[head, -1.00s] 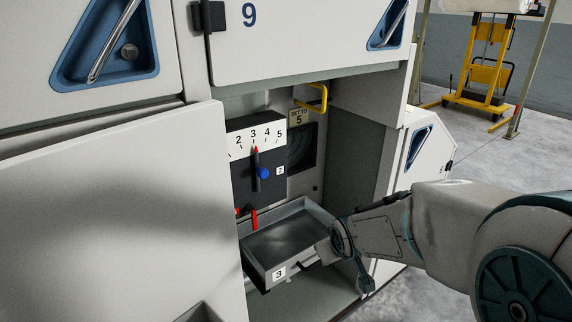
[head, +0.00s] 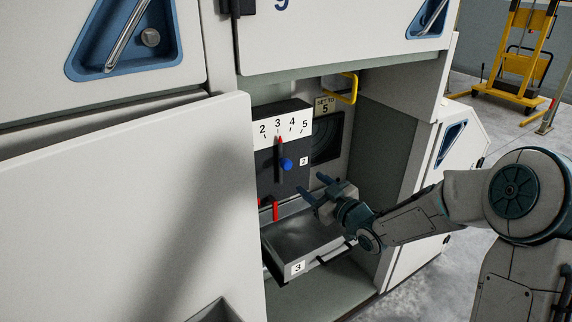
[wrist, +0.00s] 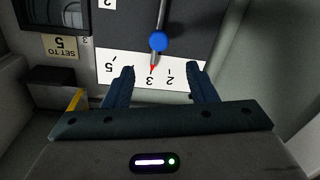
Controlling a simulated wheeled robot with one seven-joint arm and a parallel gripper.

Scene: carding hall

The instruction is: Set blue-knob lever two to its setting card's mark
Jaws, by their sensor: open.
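The blue-knob lever (head: 286,164) stands on a dark panel marked 2, inside the open machine bay. Its red pointer tip is at 3 on the white scale (head: 291,126). The setting card (head: 325,106) beside the scale reads "SET TO 5". My gripper (head: 313,187) is open and empty, below and to the right of the blue knob, apart from it. In the wrist view, the blue knob (wrist: 159,41) and lever appear upside down beyond my two fingers (wrist: 160,82), in line with the gap between them. The setting card (wrist: 63,44) shows at left there.
An open metal drawer (head: 298,268) marked 3 juts out below the lever, under my gripper. A red lever (head: 275,210) stands behind it. A yellow handle (head: 349,89) hangs above right. The bay's right wall (head: 383,150) and a large white panel (head: 120,210) flank the opening.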

